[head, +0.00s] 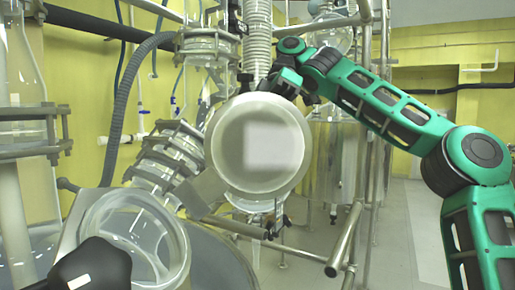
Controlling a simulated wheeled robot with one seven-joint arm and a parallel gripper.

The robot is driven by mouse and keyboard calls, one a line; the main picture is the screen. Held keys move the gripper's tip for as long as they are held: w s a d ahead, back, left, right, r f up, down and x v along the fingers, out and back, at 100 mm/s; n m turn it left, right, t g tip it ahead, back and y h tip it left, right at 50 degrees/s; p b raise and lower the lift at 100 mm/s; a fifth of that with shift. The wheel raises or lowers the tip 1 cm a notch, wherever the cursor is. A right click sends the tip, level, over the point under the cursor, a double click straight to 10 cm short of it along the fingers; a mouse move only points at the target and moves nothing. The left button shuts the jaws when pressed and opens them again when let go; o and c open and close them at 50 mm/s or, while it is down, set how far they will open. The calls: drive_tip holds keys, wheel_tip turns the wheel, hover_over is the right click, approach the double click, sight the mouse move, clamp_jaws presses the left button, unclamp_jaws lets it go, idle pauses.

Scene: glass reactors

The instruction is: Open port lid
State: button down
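The round, whitish port lid (230,118) stands raised in the middle of the head view, its face toward the camera with a pale rectangle at its centre. A flat grey bracket (205,193) lies at its lower left, between it and the open glass port (177,238) at the lower left. A black knob (90,268) is in front of the port. My gripper (284,88) is at the upper right edge of the lid, at the end of my green arm. It is small, dark and partly behind the lid's rim. I cannot tell whether its fingers grip or only touch it.
A glass column with clamped flanges (30,150) stands at the far left. Glass flanges (170,155) and a ribbed white hose (258,40) are behind the lid. Metal frame tubes (345,240) stand below my arm. Open floor (410,235) shows at the right.

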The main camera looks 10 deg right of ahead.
drive_tip(key=shift+w+d+f, duration=0.1)
drive_tip(key=shift+d, duration=0.05)
drive_tip(key=c, duration=1.7)
unclamp_jaws()
